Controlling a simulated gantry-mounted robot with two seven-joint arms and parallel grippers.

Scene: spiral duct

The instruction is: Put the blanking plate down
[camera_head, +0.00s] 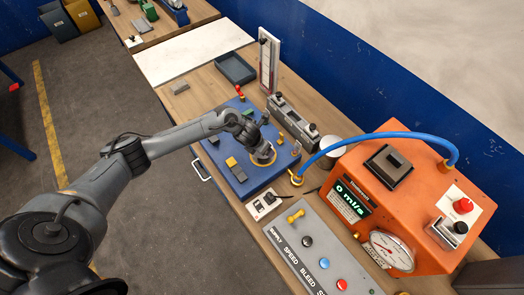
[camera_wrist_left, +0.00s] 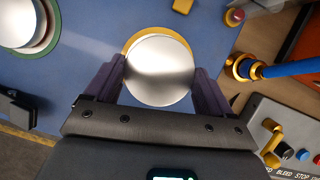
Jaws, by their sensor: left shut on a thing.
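The blanking plate, a round silver disc (camera_wrist_left: 160,70), sits between the two dark fingers of my left gripper (camera_wrist_left: 157,85) in the left wrist view. The fingers touch it on both sides. Behind it a yellow ring (camera_wrist_left: 132,39) on the blue panel (camera_wrist_left: 85,75) shows at the upper left edge of the disc. In the head view my left gripper (camera_head: 258,143) is low over the blue panel (camera_head: 225,175), at the yellow ring (camera_head: 264,161). I cannot tell whether the disc touches the ring. My right gripper is not in view.
A second silver disc (camera_wrist_left: 14,22) stands in a green ring to the left. The orange blower box (camera_head: 350,175) with a blue hose (camera_head: 385,135) and a grey control panel (camera_head: 310,250) stand to the right. A dark tray (camera_head: 235,68) lies farther back.

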